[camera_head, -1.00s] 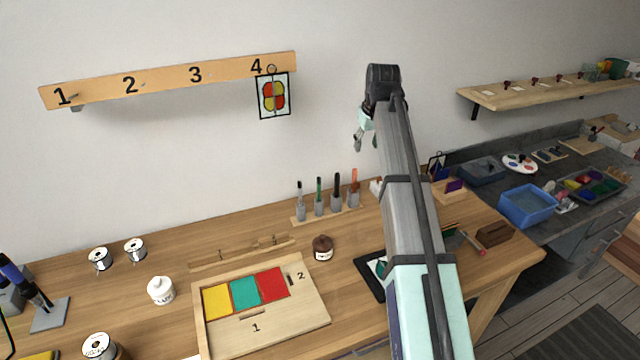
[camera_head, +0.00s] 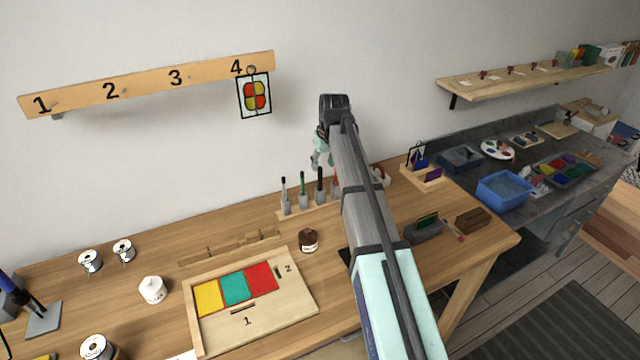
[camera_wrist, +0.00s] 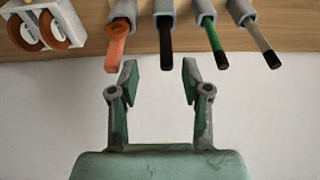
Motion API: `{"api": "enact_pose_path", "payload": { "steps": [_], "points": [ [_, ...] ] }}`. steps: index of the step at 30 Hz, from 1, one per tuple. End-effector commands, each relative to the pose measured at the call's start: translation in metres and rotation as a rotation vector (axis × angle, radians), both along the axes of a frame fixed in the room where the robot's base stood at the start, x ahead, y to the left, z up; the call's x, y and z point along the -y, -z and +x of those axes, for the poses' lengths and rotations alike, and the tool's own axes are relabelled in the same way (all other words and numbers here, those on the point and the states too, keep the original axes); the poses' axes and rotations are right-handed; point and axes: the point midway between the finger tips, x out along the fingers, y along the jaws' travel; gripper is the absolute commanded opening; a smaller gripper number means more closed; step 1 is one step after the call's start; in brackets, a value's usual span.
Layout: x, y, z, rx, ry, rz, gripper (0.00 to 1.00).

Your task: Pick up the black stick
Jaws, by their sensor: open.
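The black stick (camera_head: 320,182) stands upright in a grey holder on the wooden rack at the back of the table. In the wrist view the black stick (camera_wrist: 166,38) pokes out of its holder, just beyond the fingertips and roughly in line with the gap between them. My gripper (camera_wrist: 160,78) is open and empty. In the head view my gripper (camera_head: 320,158) is above the rack, partly hidden by my arm. The black stick stands between an orange stick (camera_wrist: 117,42) and a green stick (camera_wrist: 214,42).
A pale stick with a dark tip (camera_wrist: 262,40) stands at the rack's end. A brown jar (camera_head: 308,241) and a wooden tray with coloured panes (camera_head: 275,317) lie in front. A white holder with orange rings (camera_wrist: 45,27) is beside the rack. The wall is close behind.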

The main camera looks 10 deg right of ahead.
Motion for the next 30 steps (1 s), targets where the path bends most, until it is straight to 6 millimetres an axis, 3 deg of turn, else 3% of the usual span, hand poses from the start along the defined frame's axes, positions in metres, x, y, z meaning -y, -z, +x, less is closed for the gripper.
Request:
{"api": "enact_pose_path", "payload": {
  "steps": [8,19,26,27,30],
  "points": [
    [-0.003,0.01,0.002,-0.001,0.0,0.0,0.48],
    [-0.011,0.05,0.012,-0.002,0.0,-0.001,0.48],
    [-0.011,0.054,0.012,0.0,0.0,0.0,0.48],
    [-0.011,0.054,0.012,0.0,0.0,0.0,0.44],
    [-0.011,0.053,0.012,0.0,0.0,0.0,0.09]
  ]
}}
